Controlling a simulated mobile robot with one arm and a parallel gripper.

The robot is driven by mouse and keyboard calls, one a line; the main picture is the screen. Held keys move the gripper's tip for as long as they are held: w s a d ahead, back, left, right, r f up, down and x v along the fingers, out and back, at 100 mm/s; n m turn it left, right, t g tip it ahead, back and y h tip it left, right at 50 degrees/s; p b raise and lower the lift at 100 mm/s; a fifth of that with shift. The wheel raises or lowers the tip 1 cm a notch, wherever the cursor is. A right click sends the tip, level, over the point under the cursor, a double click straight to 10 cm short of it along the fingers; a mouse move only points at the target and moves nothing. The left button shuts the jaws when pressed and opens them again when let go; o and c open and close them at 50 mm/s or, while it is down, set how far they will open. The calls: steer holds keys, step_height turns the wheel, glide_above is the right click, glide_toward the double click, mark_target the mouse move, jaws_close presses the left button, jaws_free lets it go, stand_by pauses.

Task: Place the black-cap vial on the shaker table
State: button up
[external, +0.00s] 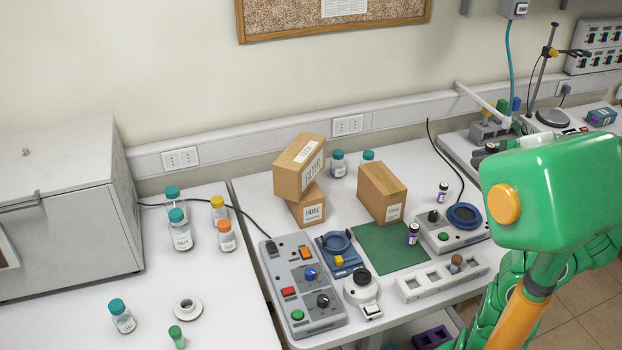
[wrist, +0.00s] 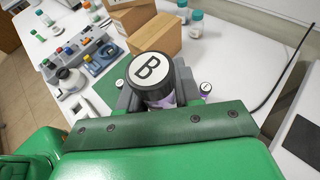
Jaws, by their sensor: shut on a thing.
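My gripper (wrist: 158,98) is shut on a black-cap vial (wrist: 151,70). In the external view my gripper (external: 487,152) is at the right, partly behind my green wrist; the held vial cannot be made out there. A grey device with a round dark-blue platform (external: 465,215), apparently the shaker table, sits on the bench below and left of my gripper. My arm covers part of its right side. I cannot make it out in the wrist view.
Two small dark-capped vials stand near the device: one behind it (external: 443,190), one by the green mat (external: 389,247). A white rack (external: 425,283) lies in front. Cardboard boxes (external: 381,193) and a control panel (external: 303,287) are further left. A black cable runs behind the device.

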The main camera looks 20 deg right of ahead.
steer(key=w+a+n+g+y, duration=0.15)
steer(key=w+a, duration=0.35)
steer(key=a, duration=0.9)
steer(key=w+a+n+g+y, duration=0.15)
steer(key=w+a, duration=0.35)
steer(key=a, duration=0.8)
steer(key=w+a+n+g, duration=0.15)
steer(key=w+a, duration=0.45)
steer(key=a, duration=0.8)
steer(key=s+a+n+g, duration=0.15)
steer(key=s+a, duration=0.45)
steer(key=a, duration=0.7)
steer(key=s+a+n+g, duration=0.15)
steer(key=s+a, duration=0.35)
steer(key=a, duration=0.8)
steer(key=s+a+n+g, duration=0.15)
steer(key=s+a, duration=0.45)
steer(key=a, duration=0.7)
glide_above(178, 280)
steer(key=shift+y, duration=0.3)
steer(key=shift+d+f, duration=0.1)
steer(key=shift+f, duration=12.15)
